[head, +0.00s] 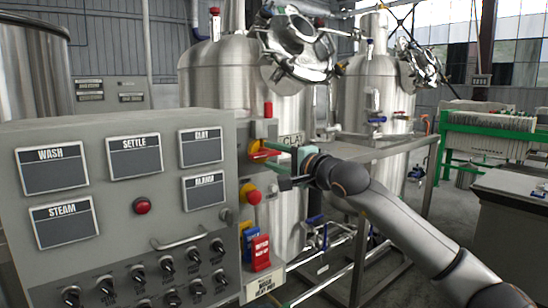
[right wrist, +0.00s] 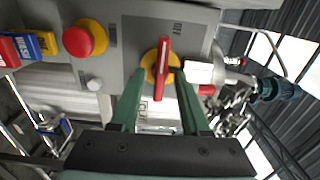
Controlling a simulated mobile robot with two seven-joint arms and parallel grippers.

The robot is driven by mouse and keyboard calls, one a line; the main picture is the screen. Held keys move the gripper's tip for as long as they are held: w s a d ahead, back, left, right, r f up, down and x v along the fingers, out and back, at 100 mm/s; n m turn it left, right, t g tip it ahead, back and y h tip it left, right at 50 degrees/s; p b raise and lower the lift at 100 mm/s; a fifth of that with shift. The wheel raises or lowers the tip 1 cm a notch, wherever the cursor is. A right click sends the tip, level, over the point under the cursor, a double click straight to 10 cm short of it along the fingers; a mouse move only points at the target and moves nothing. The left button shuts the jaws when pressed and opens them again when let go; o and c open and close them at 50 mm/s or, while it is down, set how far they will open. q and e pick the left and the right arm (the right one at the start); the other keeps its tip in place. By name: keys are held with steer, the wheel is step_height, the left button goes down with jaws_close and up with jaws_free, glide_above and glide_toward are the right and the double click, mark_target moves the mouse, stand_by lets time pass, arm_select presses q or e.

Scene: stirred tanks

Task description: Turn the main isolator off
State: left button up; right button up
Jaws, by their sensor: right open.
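The main isolator (head: 262,153) is a red handle on a yellow round base, on the narrow side face of the grey control cabinet. In the right wrist view, its red handle (right wrist: 162,66) runs up and down the picture, with an "OFF" mark above and to the right. My right gripper (head: 272,164) is open at the isolator. In the right wrist view, its green fingers (right wrist: 159,82) stand either side of the handle, with a gap showing on both sides. Contact cannot be told. My left gripper is not in view.
A red mushroom button (head: 253,197) on yellow sits below the isolator, with blue and red tags (head: 260,250) lower down. The cabinet front (head: 110,200) carries label plates and several switches. Steel tanks (head: 225,85) and a metal frame (head: 375,150) stand behind my right arm.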

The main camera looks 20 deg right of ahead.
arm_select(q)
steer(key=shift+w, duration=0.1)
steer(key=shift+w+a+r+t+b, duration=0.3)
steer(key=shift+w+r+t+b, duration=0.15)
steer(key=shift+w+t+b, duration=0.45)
arm_select(e)
steer(key=v, duration=1.2)
steer(key=shift+s, duration=0.25)
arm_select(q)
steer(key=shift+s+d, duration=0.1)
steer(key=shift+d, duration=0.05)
